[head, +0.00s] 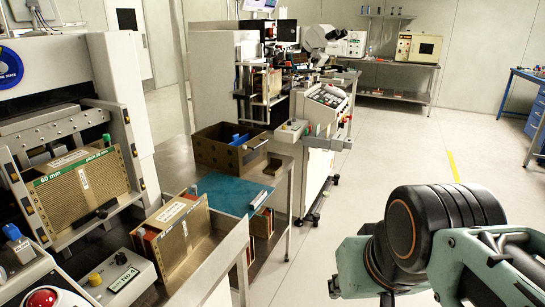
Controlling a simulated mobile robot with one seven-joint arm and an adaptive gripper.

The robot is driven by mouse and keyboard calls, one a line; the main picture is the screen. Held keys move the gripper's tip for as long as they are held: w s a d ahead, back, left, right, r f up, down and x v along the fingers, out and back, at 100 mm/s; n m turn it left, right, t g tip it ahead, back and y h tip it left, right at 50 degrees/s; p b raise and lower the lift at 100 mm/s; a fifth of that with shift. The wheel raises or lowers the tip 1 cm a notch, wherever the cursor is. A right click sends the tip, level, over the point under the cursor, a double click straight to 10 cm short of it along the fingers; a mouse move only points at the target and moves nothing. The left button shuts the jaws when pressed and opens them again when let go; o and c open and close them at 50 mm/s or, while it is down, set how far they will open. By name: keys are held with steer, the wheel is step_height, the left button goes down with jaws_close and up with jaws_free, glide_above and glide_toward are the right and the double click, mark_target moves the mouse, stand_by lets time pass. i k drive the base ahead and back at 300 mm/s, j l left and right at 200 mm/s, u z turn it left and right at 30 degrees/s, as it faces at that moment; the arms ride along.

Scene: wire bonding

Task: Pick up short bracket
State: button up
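I cannot single out a short bracket with certainty. A small dark piece (271,166) lies on the bench beside the open brown box (215,155); its shape is too small to tell. A blue piece (238,139) shows inside that box. My arm shows large at the lower right, with a black round joint and grey-green links, right of the bench and over the floor. My gripper's fingers cannot be made out in this view, so what it holds, if anything, is hidden.
A tan slotted magazine (80,192) marked 60 mm sits in the left machine. A control box (120,278) is in front. The floor (385,150) at right is clear.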

mark_target(275, 165)
steer(key=i+z, duration=0.15)
steer(key=i, duration=1.05)
steer(key=i+l+z, duration=0.2)
steer(key=i, duration=0.35)
steer(key=i+j+u, duration=0.1)
steer(key=i+j, duration=0.05)
steer(key=i, duration=0.05)
